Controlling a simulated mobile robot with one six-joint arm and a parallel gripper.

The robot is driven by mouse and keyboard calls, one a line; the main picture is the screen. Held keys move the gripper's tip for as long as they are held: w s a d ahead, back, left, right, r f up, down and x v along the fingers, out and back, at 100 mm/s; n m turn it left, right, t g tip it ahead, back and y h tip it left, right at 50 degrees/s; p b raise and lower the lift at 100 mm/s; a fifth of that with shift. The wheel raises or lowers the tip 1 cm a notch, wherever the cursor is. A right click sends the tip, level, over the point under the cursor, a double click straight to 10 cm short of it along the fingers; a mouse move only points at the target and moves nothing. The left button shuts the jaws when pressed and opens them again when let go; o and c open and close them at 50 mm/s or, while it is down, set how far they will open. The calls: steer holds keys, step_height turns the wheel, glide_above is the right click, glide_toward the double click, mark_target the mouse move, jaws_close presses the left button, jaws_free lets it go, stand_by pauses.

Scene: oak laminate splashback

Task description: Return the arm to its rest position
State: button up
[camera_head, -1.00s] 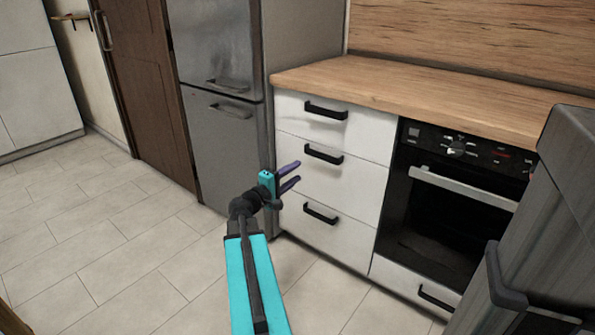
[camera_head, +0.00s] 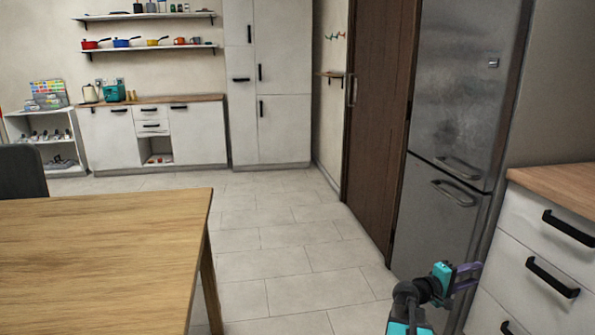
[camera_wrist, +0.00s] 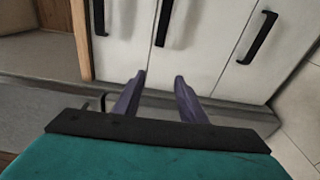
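My gripper (camera_head: 470,277) is at the lower right of the head view, in front of the white drawer unit and near the fridge's lower corner. Its two purple fingers stand apart with nothing between them. The wrist view also shows the gripper (camera_wrist: 160,80), fingers spread and empty, pointing toward white fronts with black handles. My turquoise arm enters from the bottom edge of the head view, and most of it is out of sight.
A wooden table (camera_head: 90,250) fills the lower left. The steel fridge (camera_head: 450,110) and white drawers (camera_head: 525,270) are close on the right. Tiled floor (camera_head: 290,235) is open between table and fridge. Far cabinets (camera_head: 200,135) and a tall white cupboard (camera_head: 285,130) line the back.

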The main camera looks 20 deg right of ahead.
steer(key=w+a+f+n+t+y+p, duration=0.1)
steer(key=w+a+f+n+t+p, duration=0.15)
steer(key=w+a+p, duration=0.35)
steer(key=w+a+f+n+t+y+p, duration=0.1)
steer(key=w+a+f+p, duration=0.1)
steer(key=w+a+f, duration=0.45)
steer(key=s+a+f+y+p, duration=0.1)
steer(key=a+f+y+p, duration=0.15)
steer(key=a, duration=0.55)
steer(key=s+a+f+y+p, duration=0.1)
steer(key=a+f+p, duration=0.25)
steer(key=a, duration=0.45)
steer(key=s+a+f+m+g+y+p, duration=0.1)
steer(key=s+a+f+g+y+p, duration=0.1)
steer(key=s+a, duration=0.5)
steer(key=s+a+f+g+y+p, duration=0.2)
steer(key=s+a+f+y, duration=0.3)
steer(key=a, duration=1.1)
steer(key=s+a+f+m+g+y+p, duration=0.1)
steer(key=s+a+f+g+y+p, duration=0.1)
steer(key=s+a, duration=0.8)
steer(key=shift+s+a+f+m+g+y+p, duration=0.4)
steer(key=shift+a+f+y+p, duration=0.45)
steer(key=shift+y+p, duration=0.45)
steer(key=shift+r, duration=0.1)
